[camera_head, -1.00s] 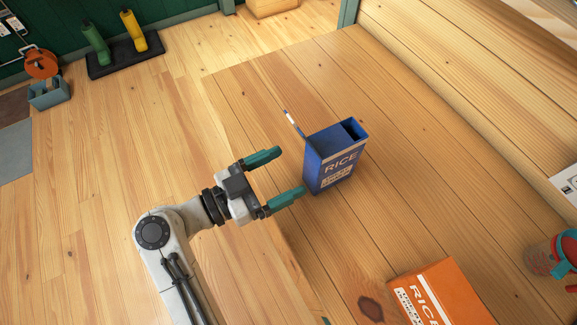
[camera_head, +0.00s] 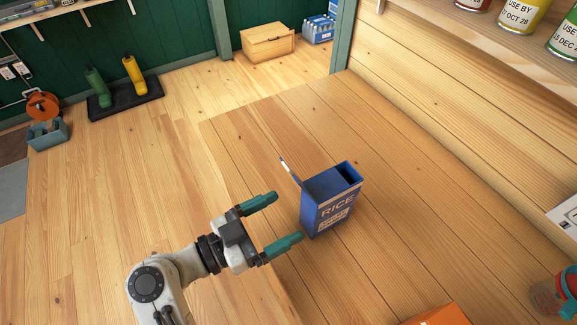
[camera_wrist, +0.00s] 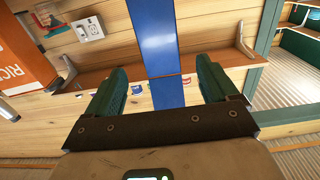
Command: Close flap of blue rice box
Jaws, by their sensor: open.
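The blue rice box (camera_head: 325,212) stands upright on the wooden surface, its top open. Its flap (camera_head: 290,171) stands raised and tilted outward from the left edge of the opening. My gripper (camera_head: 287,217) is open and empty, left of the box, with its teal fingers pointing at the box's left side. It appears apart from the box. In the wrist view the blue side of the box (camera_wrist: 153,35) shows beyond and between the fingers. The blue piece below a crease there looks like the flap (camera_wrist: 168,94).
An orange box (camera_head: 440,316) is cut off at the bottom edge. A jar with a red and teal top (camera_head: 556,292) stands at the lower right. Cans (camera_head: 520,14) sit on a shelf at the upper right. The surface behind the blue box is clear.

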